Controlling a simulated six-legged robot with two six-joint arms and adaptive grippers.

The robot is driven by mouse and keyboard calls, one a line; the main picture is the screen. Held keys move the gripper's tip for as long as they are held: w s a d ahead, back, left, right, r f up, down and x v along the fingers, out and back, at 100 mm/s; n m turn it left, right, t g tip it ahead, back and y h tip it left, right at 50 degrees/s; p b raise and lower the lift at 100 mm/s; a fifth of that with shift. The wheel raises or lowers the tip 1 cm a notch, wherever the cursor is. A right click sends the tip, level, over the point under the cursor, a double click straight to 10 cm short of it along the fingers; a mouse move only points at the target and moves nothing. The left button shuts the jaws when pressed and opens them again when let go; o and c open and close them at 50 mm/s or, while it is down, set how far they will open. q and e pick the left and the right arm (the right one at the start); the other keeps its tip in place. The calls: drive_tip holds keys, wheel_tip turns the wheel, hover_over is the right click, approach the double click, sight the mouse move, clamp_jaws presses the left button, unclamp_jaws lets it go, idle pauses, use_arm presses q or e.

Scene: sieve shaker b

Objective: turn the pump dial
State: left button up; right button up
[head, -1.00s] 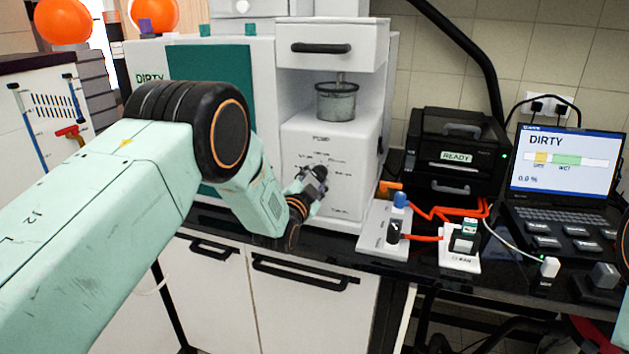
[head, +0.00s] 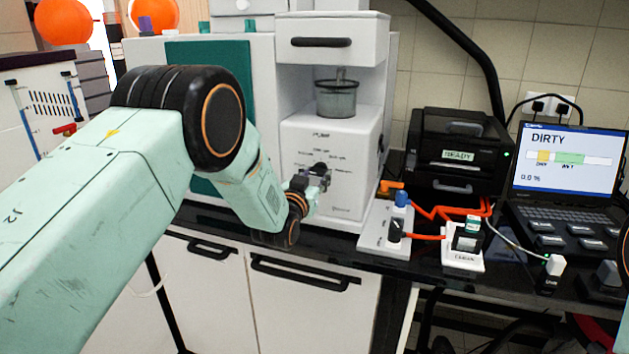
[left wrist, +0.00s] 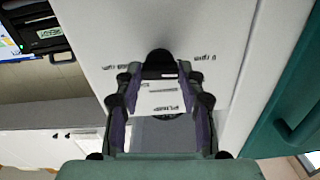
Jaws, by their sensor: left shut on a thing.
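The pump dial is a dark knob (left wrist: 160,60) on the front of the white machine (head: 352,130), with printed marks around it. In the left wrist view the knob shows at the far end of my left gripper's fingers. My left gripper (head: 318,176) is at the panel, shut on the knob; in the head view its fingers and wrist hide most of the dial. A metal pot (head: 337,98) sits above the panel in the machine's recess. My right gripper is not in view.
A black READY box (head: 455,150), a white switch plate (head: 385,232) with orange cables, and a laptop (head: 566,165) reading DIRTY and 0.0 % stand to the right. Drawers with black handles (head: 305,276) lie below the dark counter.

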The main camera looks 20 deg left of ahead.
use_arm(q)
drive_tip(key=shift+w+r+n, duration=0.1)
drive_tip(key=shift+r+n, duration=0.2)
drive_tip(key=shift+n, duration=0.3)
drive_tip(key=o, duration=0.8)
drive_tip(key=shift+c, duration=0.2)
drive_tip(key=o, duration=0.4)
drive_tip(key=shift+f, duration=0.15)
drive_tip(key=shift+f, duration=0.1)
drive_tip(key=s, duration=1.2)
drive_tip(key=shift+a, duration=0.2)
drive_tip(key=shift+f, duration=0.1)
